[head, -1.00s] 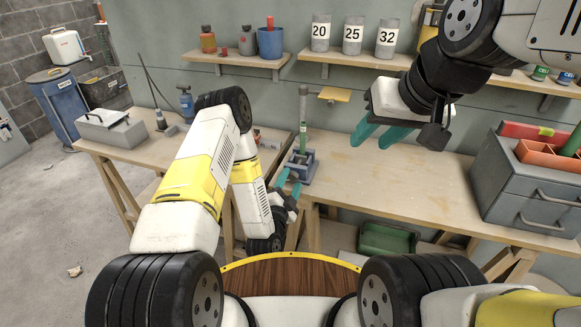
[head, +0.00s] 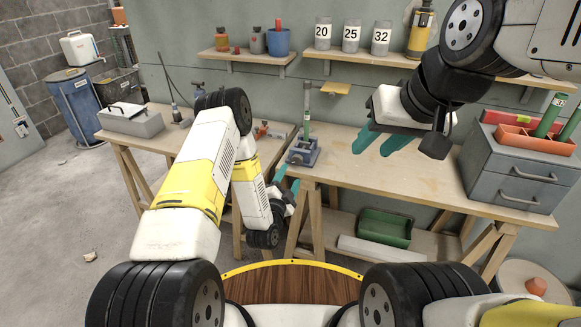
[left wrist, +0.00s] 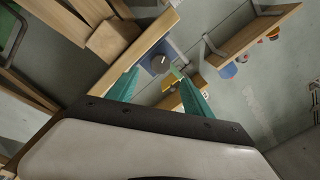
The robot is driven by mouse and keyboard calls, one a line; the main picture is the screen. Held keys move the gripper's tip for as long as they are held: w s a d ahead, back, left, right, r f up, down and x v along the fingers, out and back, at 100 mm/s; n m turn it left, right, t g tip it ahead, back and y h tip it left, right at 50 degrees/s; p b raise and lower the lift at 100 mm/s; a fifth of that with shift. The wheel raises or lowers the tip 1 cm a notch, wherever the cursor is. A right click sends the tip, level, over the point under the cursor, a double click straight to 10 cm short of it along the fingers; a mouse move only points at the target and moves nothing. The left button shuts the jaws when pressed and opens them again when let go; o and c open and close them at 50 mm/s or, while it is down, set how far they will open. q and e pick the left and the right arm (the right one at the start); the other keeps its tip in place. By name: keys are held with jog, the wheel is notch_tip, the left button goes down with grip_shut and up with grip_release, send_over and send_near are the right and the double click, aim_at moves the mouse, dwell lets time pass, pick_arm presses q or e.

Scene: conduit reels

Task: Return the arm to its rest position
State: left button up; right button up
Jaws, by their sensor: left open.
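My left gripper (head: 285,188) hangs low in front of the bench edge, partly overlapped by its own arm. Its teal fingers are apart and empty; they also show in the left wrist view (left wrist: 160,92). Beyond them in that view is a blue bench vice (left wrist: 158,62), out of their grasp.
The wooden bench (head: 400,170) is mostly bare in the middle. A grey drawer cabinet (head: 512,185) with an orange tray (head: 535,140) stands at its right. A green bin (head: 385,228) lies beneath. A grey toolbox (head: 130,121) sits at left. The left floor is largely clear.

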pick_arm(q)
jog(key=w+a+r+n+g+y, duration=0.1)
jog(key=w+a+r+n+g, duration=0.15)
jog(key=r, duration=0.65)
jog(key=w+a+r+n+g, duration=0.1)
jog(key=w+a+r, duration=0.15)
jog(key=r, duration=0.55)
jog(key=s+a+r+n+g+y, duration=0.1)
jog(key=s+a+r+n+g, duration=0.15)
jog(key=s+r, duration=0.4)
jog(key=s+a+r+n+g, duration=0.2)
jog(key=s+r, duration=0.1)
jog(key=s, duration=0.7)
jog(key=s+a+r+n+g, duration=0.1)
jog(key=s+r+n, duration=0.2)
jog(key=s, duration=0.7)
jog(key=s+a+r+n+g+y, duration=0.1)
jog(key=s+r, duration=0.3)
jog(key=s, duration=0.6)
jog(key=shift+a+r+n+g, duration=0.2)
jog(key=shift+a+n+g, duration=0.6)
jog(key=shift+n, duration=0.1)
